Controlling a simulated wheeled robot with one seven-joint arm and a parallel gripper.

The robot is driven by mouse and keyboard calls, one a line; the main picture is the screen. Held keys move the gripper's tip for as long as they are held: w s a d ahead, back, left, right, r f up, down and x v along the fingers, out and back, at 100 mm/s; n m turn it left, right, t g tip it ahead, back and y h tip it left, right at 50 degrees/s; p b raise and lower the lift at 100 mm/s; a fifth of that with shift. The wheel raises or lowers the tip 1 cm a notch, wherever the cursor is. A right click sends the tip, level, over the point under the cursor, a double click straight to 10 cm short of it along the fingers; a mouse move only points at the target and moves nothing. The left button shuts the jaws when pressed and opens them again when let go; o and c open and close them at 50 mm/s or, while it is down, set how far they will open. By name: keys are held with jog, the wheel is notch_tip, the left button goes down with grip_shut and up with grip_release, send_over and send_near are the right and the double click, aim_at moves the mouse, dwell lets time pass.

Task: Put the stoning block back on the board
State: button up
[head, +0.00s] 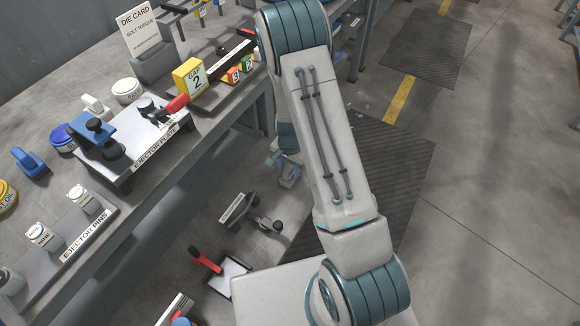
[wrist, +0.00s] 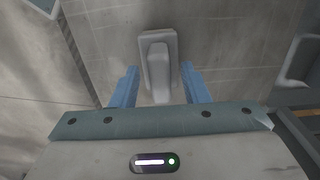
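A pale grey block with a raised, tapering middle (wrist: 158,65) shows in the wrist view between and just beyond my fingers; it may be the stoning block, but no label shows. My gripper (wrist: 160,78) has its two blue fingers spread, with small gaps to either side of the block. In the head view my gripper (head: 285,165) is low beside the bench's right side, partly hidden by my arm. I cannot pick out the board for certain in either view.
Below are a red-handled tool (head: 206,262) and a black tool (head: 262,222). Dark mats (head: 428,48) lie on open floor at right.

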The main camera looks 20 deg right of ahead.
notch_tip(320, 180, up, 13)
jog(key=p, duration=0.2)
notch_tip(320, 180, up, 14)
jog(key=n+t+y, duration=0.1)
jog(key=n, duration=0.3)
send_over(289, 168)
jog(key=s+a, duration=0.1)
jog(key=s, duration=0.7)
jog(key=s+d+r+n+t, duration=0.1)
jog(key=s+r+n, duration=0.4)
jog(key=s, duration=0.7)
notch_tip(289, 168, up, 2)
jog(key=shift+s+r+h, duration=0.15)
jog(key=shift+s+h, duration=0.2)
jog(key=shift+h, duration=0.05)
jog(key=shift+c, duration=0.5)
jog(key=shift+d, duration=0.1)
